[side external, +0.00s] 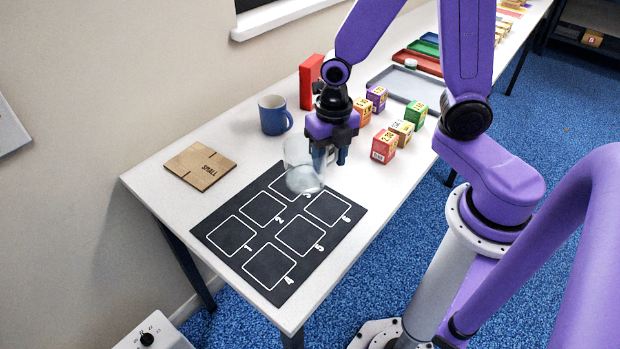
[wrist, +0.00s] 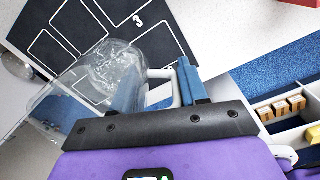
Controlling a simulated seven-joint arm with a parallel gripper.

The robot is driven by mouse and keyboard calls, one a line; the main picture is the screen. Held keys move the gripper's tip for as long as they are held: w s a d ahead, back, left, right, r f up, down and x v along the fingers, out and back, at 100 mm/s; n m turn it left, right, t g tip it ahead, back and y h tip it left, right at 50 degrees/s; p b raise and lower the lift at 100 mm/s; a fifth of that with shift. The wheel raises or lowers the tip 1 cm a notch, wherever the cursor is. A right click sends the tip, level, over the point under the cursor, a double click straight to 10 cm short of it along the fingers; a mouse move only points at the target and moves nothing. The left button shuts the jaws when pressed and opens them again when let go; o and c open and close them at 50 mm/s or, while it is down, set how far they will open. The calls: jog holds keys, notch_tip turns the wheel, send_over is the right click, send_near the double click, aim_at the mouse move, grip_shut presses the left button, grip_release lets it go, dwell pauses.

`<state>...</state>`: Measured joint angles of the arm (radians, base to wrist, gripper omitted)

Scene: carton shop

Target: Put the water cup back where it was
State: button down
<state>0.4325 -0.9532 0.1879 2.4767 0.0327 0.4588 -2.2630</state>
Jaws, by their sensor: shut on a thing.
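The water cup (side external: 301,168) is clear and looks upright in the side view, over the far part of the black mat (side external: 208,228) by cell 3. I cannot tell whether its base touches the mat. My gripper (side external: 337,156) is shut on it at its right side. In the wrist view the clear cup (wrist: 85,75) is left of centre, with a pale handle-like part (wrist: 160,75) between my blue fingers (wrist: 157,88). One finger shows through the clear wall. The cup hides part of the numbered cells.
A blue mug (side external: 273,116) and a cardboard piece marked SMALL (side external: 199,166) are behind the mat. A red block (side external: 311,80) stands at the wall side. Several coloured boxes (side external: 384,146) stand right of my gripper, before a grey tray (side external: 400,84).

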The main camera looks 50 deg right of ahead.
jog(key=w+f, duration=0.4)
jog(key=f, duration=0.1)
jog(key=shift+w+a+f, duration=0.15)
jog(key=shift+a+f, duration=0.1)
jog(key=shift+a, duration=0.15)
jog(key=shift+w+f, duration=0.1)
jog(key=shift+f, duration=1.55)
jog(key=shift+f, duration=0.1)
jog(key=c, duration=0.6)
grip_release()
